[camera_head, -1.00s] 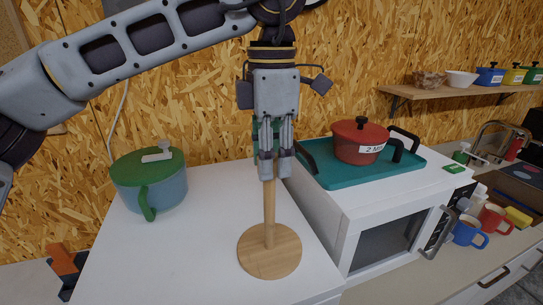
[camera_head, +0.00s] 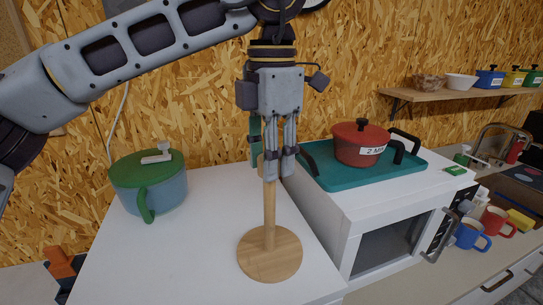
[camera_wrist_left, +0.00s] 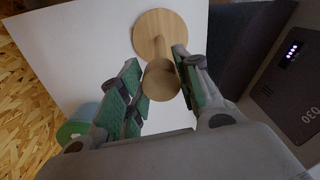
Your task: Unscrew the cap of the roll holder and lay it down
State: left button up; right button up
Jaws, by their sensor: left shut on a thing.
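The wooden roll holder (camera_head: 268,215) stands upright on the white surface, with a round base and a vertical post. My left gripper (camera_head: 271,172) points down over the top of the post. It is shut on the round wooden cap (camera_wrist_left: 161,80), which shows between the green-padded fingers in the left wrist view. The roll holder's base (camera_wrist_left: 150,25) lies beyond the cap there. In the head view the fingers mostly hide the cap, and it appears to sit at the post's top. I cannot tell how loose it is. My right gripper is out of view.
A green-lidded pot (camera_head: 150,190) stands to the left on the white surface (camera_head: 205,240). To the right, a microwave (camera_head: 385,235) carries a teal tray (camera_head: 330,180) with a red pot (camera_head: 358,147). The white surface around the base is clear.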

pick_arm(q)
jog(key=shift+n, duration=0.3)
jog(key=shift+n+b, duration=0.4)
jog(key=shift+n, duration=0.7)
jog(key=shift+n, duration=0.3)
jog(key=shift+w+n+b, duration=0.1)
jog(key=shift+n+b, duration=0.3)
jog(key=shift+n, duration=0.7)
jog(key=o, duration=1.1)
jog(key=shift+o, duration=0.2)
jog(key=shift+r, duration=0.1)
